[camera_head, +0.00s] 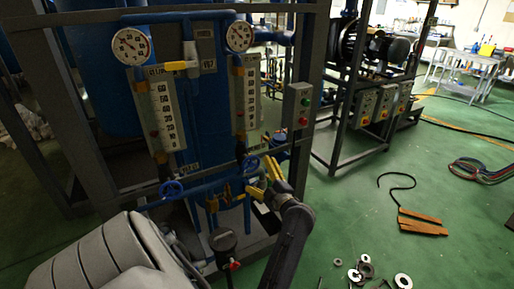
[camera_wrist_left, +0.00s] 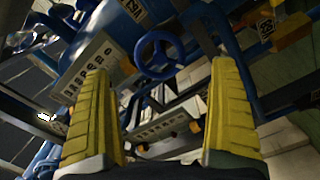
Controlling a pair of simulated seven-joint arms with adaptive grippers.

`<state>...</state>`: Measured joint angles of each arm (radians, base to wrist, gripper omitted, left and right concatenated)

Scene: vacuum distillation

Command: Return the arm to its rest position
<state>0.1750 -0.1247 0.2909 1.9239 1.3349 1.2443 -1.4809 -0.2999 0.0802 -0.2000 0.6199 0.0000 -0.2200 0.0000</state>
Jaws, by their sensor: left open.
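My left gripper (camera_head: 263,181) is in front of the right side of the blue distillation rig, beside a blue handwheel (camera_head: 249,165). Its two yellow fingers are spread apart with nothing between them. In the left wrist view the open fingers (camera_wrist_left: 162,115) frame blue pipework, and a blue handwheel (camera_wrist_left: 159,56) shows beyond them, apart from the fingertips. My dark left forearm runs down from the gripper to the bottom edge in the head view. My right gripper is not in view.
A second blue handwheel (camera_head: 172,189), two gauges (camera_head: 130,46) (camera_head: 239,36) and a control box (camera_head: 297,107) are on the rig. Metal rings (camera_head: 366,270) and brown boards (camera_head: 420,222) lie on the green floor at right. Open floor (camera_head: 345,205) lies right of the arm.

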